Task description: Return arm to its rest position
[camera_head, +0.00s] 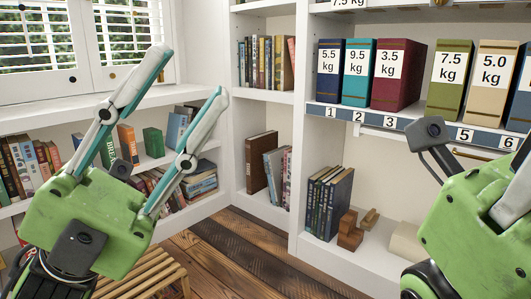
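My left gripper (189,74) is raised at the left, with its two long grey-and-teal fingers spread apart and nothing between them. Its green body lies below the fingers, in front of the left bookshelf. My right gripper's green body (478,215) is at the lower right, in front of the numbered shelf. A small dark camera on it sticks up near the shelf edge. Its fingers are mostly cut off by the right picture edge, so their opening and anything between them cannot be seen.
Books labelled 5.5 kg (329,70), 9.5 kg (357,72), 3.5 kg (395,75), 7.5 kg (449,80) and 5.0 kg (491,85) stand on the numbered shelf (345,113). A gap separates 3.5 and 7.5. A slatted wooden stool (145,275) stands lower left.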

